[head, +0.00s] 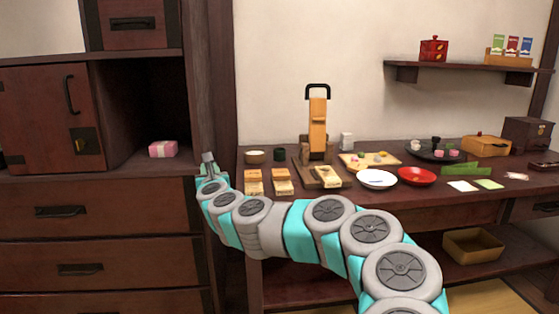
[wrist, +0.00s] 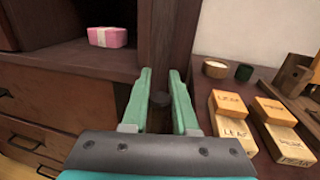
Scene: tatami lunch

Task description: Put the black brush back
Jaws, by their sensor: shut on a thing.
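My gripper (head: 208,160) is at the left end of the long table, in front of the dark wooden post. In the head view the brush cannot be made out at the gripper.
A cabinet with an open shelf holding a pink box (head: 163,149) stands left. On the table (head: 450,198) are a small bowl (head: 255,156), a dark cup (head: 279,154), wooden boxes (wrist: 232,103), a white plate (head: 376,179) and a red plate (head: 417,176). A tray (head: 473,245) sits below.

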